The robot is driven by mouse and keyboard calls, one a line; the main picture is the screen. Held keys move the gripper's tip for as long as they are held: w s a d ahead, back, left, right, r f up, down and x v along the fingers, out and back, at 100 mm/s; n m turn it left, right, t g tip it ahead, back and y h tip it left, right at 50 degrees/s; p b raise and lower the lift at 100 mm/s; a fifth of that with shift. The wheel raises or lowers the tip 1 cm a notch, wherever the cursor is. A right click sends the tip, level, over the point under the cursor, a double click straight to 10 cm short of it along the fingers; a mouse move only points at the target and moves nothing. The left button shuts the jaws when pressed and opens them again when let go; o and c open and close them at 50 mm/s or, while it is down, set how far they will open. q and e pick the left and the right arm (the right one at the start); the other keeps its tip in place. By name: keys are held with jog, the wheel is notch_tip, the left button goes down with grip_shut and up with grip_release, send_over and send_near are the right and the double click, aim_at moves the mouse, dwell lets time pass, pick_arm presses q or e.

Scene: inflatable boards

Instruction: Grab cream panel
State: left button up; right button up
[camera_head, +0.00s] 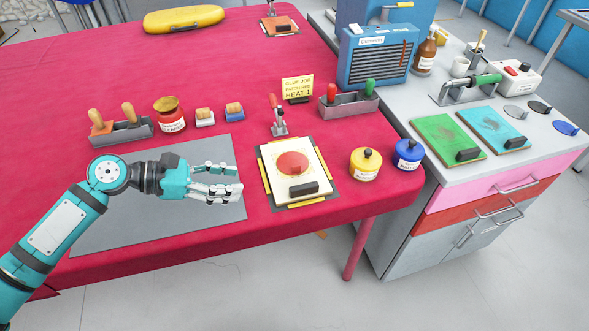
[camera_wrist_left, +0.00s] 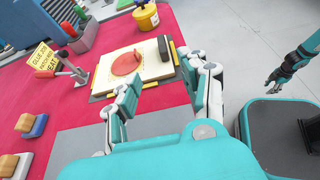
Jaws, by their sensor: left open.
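The cream panel (camera_head: 315,172) lies flat within yellow edge strips on a dark mat near the table's front edge. It bears a red disc (camera_head: 292,162) and a black block-like handle (camera_head: 304,188) at its near edge. My left gripper (camera_head: 238,187) is open and empty, over the grey mat just left of the panel. In the left wrist view, the panel (camera_wrist_left: 151,62) lies beyond the open left fingers (camera_wrist_left: 165,88), apart from them. My right gripper (camera_wrist_left: 274,84) shows small at the right of the wrist view; its opening is unclear.
A red toggle clamp (camera_head: 278,120) stands behind the panel, near a yellow sign (camera_head: 297,88). Yellow (camera_head: 366,164) and blue (camera_head: 408,154) pots stand to its right. The grey mat (camera_head: 110,225) is otherwise clear. Green (camera_head: 440,137) and blue (camera_head: 485,125) panels lie on the side cabinet.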

pick_arm(q)
jog(key=p, duration=0.1)
send_near(302, 186)
jog(key=x, duration=0.3)
jog(key=shift+w+d, duration=0.15)
jog(key=shift+d, duration=0.25)
jog(key=shift+x, duration=2.9)
jog(key=shift+a+f, duration=0.1)
grip_shut()
